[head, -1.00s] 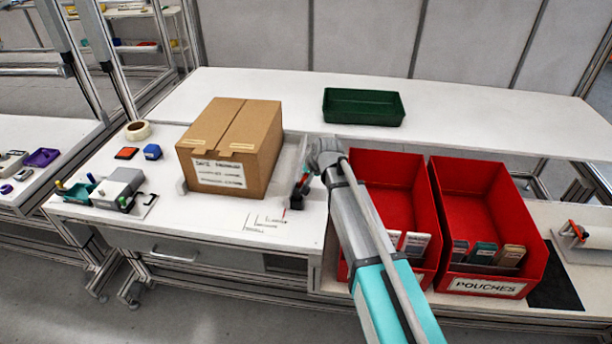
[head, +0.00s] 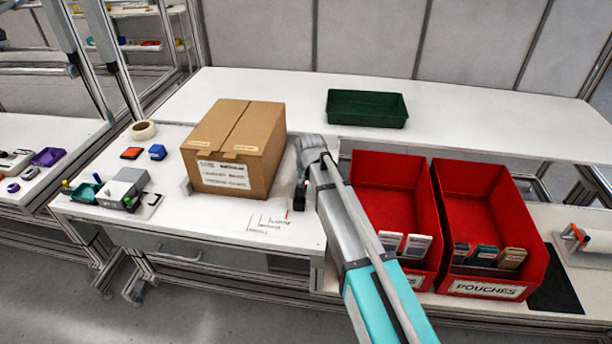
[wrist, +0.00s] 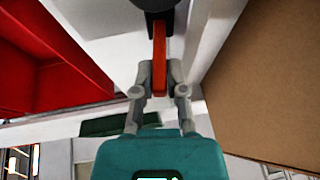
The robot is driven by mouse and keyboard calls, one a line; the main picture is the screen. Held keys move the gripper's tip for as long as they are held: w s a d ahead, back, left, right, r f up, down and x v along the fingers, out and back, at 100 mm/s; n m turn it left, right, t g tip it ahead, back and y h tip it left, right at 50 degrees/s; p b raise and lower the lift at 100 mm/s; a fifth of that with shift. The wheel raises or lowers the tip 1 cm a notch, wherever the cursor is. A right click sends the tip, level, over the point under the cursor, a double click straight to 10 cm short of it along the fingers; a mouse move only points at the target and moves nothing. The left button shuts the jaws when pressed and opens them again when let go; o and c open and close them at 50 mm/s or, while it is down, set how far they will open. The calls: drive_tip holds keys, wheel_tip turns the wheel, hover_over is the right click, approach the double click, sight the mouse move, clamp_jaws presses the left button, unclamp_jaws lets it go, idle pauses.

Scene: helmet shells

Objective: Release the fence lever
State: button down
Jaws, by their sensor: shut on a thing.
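The fence lever (wrist: 159,55) is a narrow orange-red bar, seen in the wrist view running down from a dark round part (wrist: 154,5). My gripper (wrist: 159,78) is shut on the lever, with one fingertip on each side of its lower end. In the head view, the dark clamp part (head: 300,196) stands on the white table just right of the cardboard box (head: 235,148). My wrist covers the fingers and most of the lever there. A pale upright fence strip (head: 284,172) runs along the box's right side, partly hidden.
The box stands close to my gripper, filling the right of the wrist view. Two red bins (head: 388,170) stand right of my arm. A green tray (head: 367,93) sits on the back table. Printed scale marks (head: 272,222) lie in front of the box.

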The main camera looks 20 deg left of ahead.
drive_tip(key=c, duration=0.7)
unclamp_jaws()
drive_tip(key=shift+d+y, duration=0.15)
drive_tip(key=shift+y, duration=0.15)
drive_tip(key=shift+d+f+m+y+b, duration=0.3)
drive_tip(key=shift+d+y+b, duration=0.25)
drive_tip(key=shift+y+b, duration=0.45)
drive_tip(key=shift+d+r+p, duration=0.1)
drive_tip(key=shift+r+p, duration=0.4)
drive_tip(key=shift+p, duration=0.1)
drive_tip(key=p+v, duration=1.1)
drive_tip(key=v, duration=0.2)
drive_tip(key=s+d+h, duration=0.1)
drive_tip(key=s+d, duration=0.1)
drive_tip(key=d, duration=0.4)
drive_tip(key=s+d+g+h+p, duration=0.1)
drive_tip(key=s+d, duration=0.1)
drive_tip(key=d, duration=0.5)
drive_tip(key=s+d+g+p, duration=0.1)
drive_tip(key=s+d, duration=0.1)
drive_tip(key=d, duration=0.5)
drive_tip(key=shift+s+h, duration=0.25)
drive_tip(key=shift+h, duration=0.15)
